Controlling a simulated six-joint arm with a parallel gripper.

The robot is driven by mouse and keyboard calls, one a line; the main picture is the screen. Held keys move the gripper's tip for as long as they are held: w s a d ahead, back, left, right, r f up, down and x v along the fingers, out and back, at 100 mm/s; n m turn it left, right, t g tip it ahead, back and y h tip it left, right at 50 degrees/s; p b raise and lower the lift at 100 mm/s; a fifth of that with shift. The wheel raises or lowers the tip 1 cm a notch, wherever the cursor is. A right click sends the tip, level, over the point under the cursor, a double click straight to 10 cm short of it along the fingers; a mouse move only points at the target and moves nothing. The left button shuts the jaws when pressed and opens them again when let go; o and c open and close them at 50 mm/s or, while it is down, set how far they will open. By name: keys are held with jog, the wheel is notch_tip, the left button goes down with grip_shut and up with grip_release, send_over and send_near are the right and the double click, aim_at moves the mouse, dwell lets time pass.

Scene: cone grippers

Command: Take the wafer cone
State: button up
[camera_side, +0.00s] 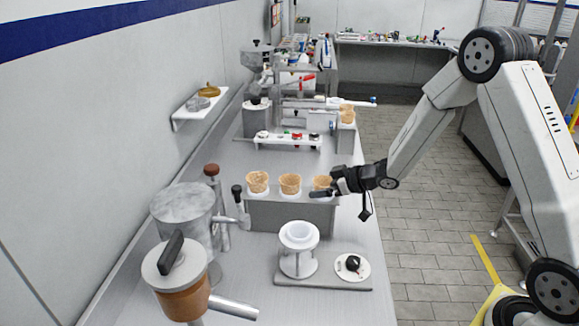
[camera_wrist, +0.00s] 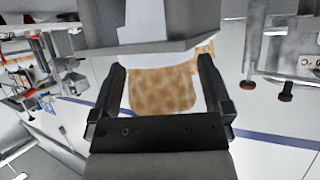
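Three tan wafer cones stand upright in white rings along a grey stand (camera_side: 290,217) in the side view. The right-hand cone (camera_side: 321,183) is at my gripper (camera_side: 331,184), which reaches in from the right. In the wrist view this wafer cone (camera_wrist: 160,88) appears large and upside down between the two black fingers of my gripper (camera_wrist: 161,62). The fingers are apart, one on each side of the cone, with a narrow gap showing on both sides. The middle cone (camera_side: 290,184) and left cone (camera_side: 257,182) stand clear of the gripper.
A white cup-shaped holder (camera_side: 299,236) and a black knob (camera_side: 353,264) stand on a plate in front. Metal dispensers (camera_side: 182,215) are at the left. Another cone stand (camera_side: 345,135) is farther back.

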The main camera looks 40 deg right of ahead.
jog(key=c, duration=0.5)
jog(key=shift+r, duration=0.1)
jog(key=shift+r, duration=4.9)
